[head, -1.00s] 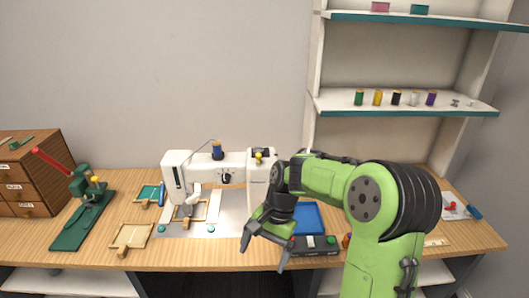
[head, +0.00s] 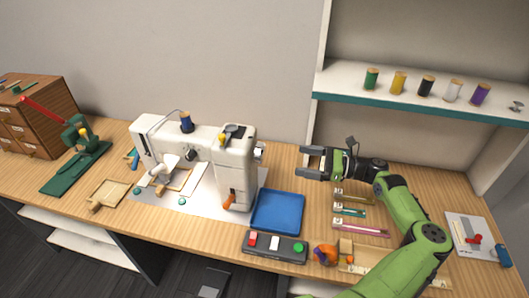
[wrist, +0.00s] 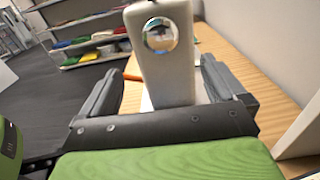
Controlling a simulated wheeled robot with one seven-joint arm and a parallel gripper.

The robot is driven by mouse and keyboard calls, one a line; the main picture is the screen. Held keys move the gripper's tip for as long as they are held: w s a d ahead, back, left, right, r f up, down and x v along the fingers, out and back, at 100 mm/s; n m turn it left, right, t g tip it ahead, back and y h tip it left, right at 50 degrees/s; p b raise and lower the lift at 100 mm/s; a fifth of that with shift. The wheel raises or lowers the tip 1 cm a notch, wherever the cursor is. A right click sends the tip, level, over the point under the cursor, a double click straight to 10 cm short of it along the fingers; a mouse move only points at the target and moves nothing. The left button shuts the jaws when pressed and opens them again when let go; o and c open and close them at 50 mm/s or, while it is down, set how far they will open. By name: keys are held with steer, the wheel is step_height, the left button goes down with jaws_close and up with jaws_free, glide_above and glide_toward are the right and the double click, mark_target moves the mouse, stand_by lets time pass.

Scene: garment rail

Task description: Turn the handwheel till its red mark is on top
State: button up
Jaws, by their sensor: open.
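The white sewing machine (head: 210,145) stands on the table left of centre. Its handwheel (head: 259,151) is a small silvery wheel on the machine's right end. In the wrist view the handwheel (wrist: 160,34) shows face-on as a shiny round disc high on the white end of the machine. I cannot make out a red mark on it. My gripper (head: 301,162) is open and empty, right of the handwheel and apart from it, its fingers pointing left at it. In the wrist view its fingers (wrist: 160,82) stand either side of the machine's end, below the wheel.
A blue tray (head: 278,211) and a button box (head: 274,246) lie on the table below my gripper. An orange-and-purple item (head: 325,254) is beside the box. A shelf with thread spools (head: 426,86) rises behind my arm.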

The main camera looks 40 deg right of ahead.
mark_target(265, 154)
steer(key=x, duration=1.3)
steer(key=shift+f+b, duration=0.1)
steer(key=shift+b, duration=0.3)
steer(key=c, duration=1)
steer(key=shift+c, duration=0.2)
steer(key=shift+n, duration=0.3)
